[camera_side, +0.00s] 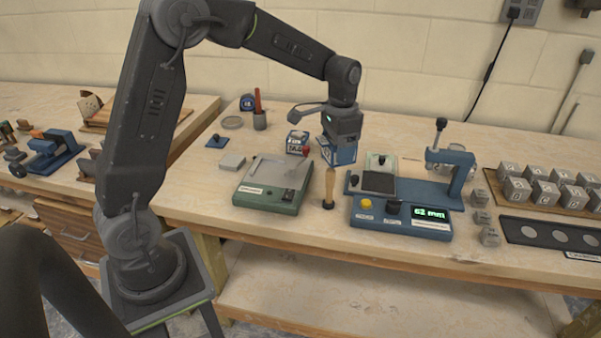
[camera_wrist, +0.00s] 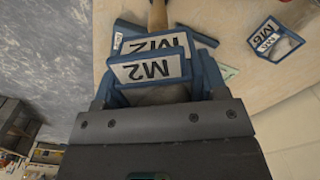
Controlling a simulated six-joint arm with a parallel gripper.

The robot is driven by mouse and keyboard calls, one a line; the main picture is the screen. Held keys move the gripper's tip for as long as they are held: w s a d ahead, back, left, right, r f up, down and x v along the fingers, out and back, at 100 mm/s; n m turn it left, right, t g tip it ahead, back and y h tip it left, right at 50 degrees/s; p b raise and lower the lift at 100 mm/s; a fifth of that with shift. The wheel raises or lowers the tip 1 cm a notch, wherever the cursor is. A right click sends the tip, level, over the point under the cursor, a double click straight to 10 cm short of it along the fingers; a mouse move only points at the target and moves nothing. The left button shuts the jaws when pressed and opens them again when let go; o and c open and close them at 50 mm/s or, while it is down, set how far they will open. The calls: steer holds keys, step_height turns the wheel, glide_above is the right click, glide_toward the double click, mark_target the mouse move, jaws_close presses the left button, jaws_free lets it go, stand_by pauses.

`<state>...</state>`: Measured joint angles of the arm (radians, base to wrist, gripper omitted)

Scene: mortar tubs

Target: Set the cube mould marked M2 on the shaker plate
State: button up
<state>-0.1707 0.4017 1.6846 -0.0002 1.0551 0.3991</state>
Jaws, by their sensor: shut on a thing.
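My gripper (camera_side: 340,128) is shut on a blue cube mould (camera_side: 338,153) and holds it above the bench. In the wrist view the held mould (camera_wrist: 150,69) carries white labels reading M2, between the jaws (camera_wrist: 158,100). The gripper hides part of it. A green box with a flat grey top plate (camera_side: 265,173) stands below and to the left; it looks like the shaker plate, but its label is too small to read.
Another blue mould (camera_side: 297,142) stands behind the green box; the wrist view shows a mould marked M6 (camera_wrist: 268,40). A wooden-handled tool (camera_side: 329,188) stands right of the box. Several grey cubes (camera_side: 545,190) lie far right.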

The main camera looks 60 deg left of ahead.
steer(key=s+a+f+n, duration=0.2)
steer(key=a+n, duration=0.4)
steer(key=a, duration=1.5)
steer(key=s+a+f+n, duration=0.1)
steer(key=s+a+n, duration=0.4)
steer(key=s+a, duration=0.4)
steer(key=a, duration=0.7)
steer(key=shift+s+a+f, duration=0.15)
steer(key=shift+a, duration=0.2)
glide_above(272, 146)
steer(key=f, duration=0.6)
steer(key=shift+s+a+f, duration=0.15)
steer(key=shift+s+f, duration=0.2)
steer(key=f, duration=0.3)
steer(key=shift+w+f, duration=0.1)
steer(key=shift+w, duration=0.25)
steer(key=shift+f, duration=0.4)
steer(key=shift+f, duration=0.15)
